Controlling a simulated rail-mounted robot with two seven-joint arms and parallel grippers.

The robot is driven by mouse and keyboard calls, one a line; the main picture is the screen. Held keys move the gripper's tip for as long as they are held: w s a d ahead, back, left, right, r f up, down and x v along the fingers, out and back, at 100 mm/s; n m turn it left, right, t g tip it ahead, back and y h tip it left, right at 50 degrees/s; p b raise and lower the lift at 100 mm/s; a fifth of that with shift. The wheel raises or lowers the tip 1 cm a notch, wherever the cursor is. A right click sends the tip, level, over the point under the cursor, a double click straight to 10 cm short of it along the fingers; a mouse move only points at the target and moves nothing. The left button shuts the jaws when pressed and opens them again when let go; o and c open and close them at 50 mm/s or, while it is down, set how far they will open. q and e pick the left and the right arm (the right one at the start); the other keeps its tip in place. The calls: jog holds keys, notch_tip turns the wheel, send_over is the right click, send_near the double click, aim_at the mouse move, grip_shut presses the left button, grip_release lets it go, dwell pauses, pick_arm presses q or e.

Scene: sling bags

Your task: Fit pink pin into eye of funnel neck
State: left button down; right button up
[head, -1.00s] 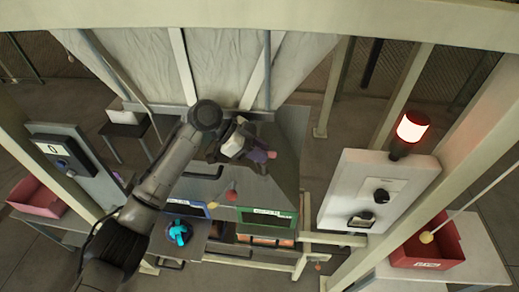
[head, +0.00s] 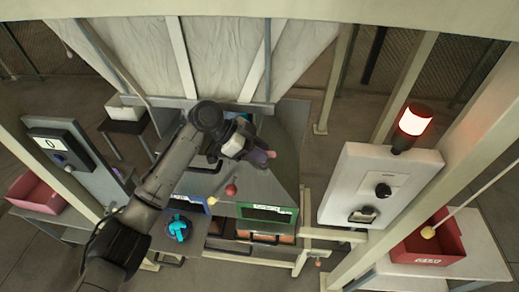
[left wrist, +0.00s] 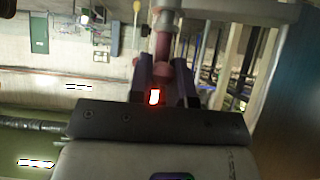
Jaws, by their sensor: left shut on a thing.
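My left gripper (head: 262,156) is over the grey sloped metal body at the centre of the head view. It is shut on the pink pin (head: 270,154), whose end shows beside the fingers. In the left wrist view the pink pin (left wrist: 163,48) stands out from between the dark fingers of my left gripper (left wrist: 162,82). Its far end lines up with a pale grey cylindrical part (left wrist: 167,17) at the top. I cannot tell whether the pin touches or enters it. The eye of the funnel neck is not clearly visible. My right gripper is not in view.
A red ball knob (head: 231,190) and a green-framed panel (head: 266,214) are below the gripper. A white control box (head: 376,190) with a lit red lamp (head: 414,120) stands to the right. A red bin (head: 428,244) is at far right. Frame posts stand on both sides.

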pick_arm(q)
jog(key=shift+f, duration=0.4)
jog(key=c, duration=1)
grip_release()
jog(key=shift+a+b, duration=0.1)
jog(key=shift+b, duration=0.2)
jog(key=shift+a+r, duration=0.15)
jog(key=shift+a, duration=0.1)
jog(key=b+v, duration=0.4)
jog(key=v, duration=0.9)
jog(key=shift+r, duration=0.1)
